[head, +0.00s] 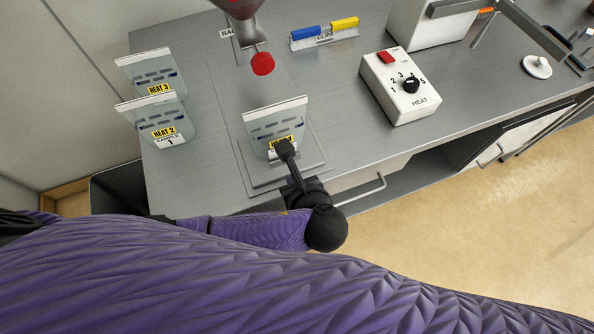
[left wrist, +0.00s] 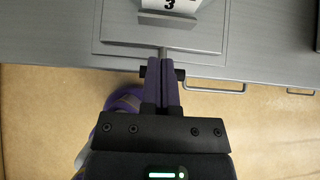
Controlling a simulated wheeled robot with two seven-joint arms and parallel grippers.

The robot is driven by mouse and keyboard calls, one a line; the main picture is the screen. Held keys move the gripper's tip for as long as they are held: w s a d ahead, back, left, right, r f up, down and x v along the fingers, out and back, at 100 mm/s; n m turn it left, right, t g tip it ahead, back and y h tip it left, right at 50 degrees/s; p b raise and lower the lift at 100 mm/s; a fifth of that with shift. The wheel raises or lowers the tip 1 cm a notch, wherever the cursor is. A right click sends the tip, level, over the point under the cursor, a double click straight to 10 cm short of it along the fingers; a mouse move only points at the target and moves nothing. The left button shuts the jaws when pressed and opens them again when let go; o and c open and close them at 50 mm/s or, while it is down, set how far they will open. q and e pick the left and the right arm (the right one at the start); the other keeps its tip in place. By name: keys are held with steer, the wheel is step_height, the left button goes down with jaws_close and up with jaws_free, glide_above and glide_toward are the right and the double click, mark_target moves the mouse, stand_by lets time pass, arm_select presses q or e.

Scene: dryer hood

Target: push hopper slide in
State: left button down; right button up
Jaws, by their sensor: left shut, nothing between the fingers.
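My left gripper (head: 284,149) is shut and empty, well in front of the knob. It overlaps the lower label of a clear bag (head: 276,119) in the head view. In the left wrist view the shut fingers (left wrist: 162,64) point at the front of a metal plate (left wrist: 205,35). My right gripper is out of view.
Bags marked HEAT 3 (head: 152,72) and HEAT 2 (head: 158,120) stand at the left. A heat control box (head: 400,86) and a clips holder (head: 324,36) are on the right and back. Drawer handles (head: 362,190) project from the bench front. Bench between bag and control box is clear.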

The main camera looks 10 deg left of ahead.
mark_target(285, 170)
arm_select(q)
steer(key=b+x, duration=0.1)
steer(key=x, duration=0.4)
steer(key=shift+f, duration=0.1)
steer(key=shift+w+a+f+b, duration=0.2)
steer(key=shift+w+f+b, duration=0.1)
steer(key=shift+w+b, duration=0.05)
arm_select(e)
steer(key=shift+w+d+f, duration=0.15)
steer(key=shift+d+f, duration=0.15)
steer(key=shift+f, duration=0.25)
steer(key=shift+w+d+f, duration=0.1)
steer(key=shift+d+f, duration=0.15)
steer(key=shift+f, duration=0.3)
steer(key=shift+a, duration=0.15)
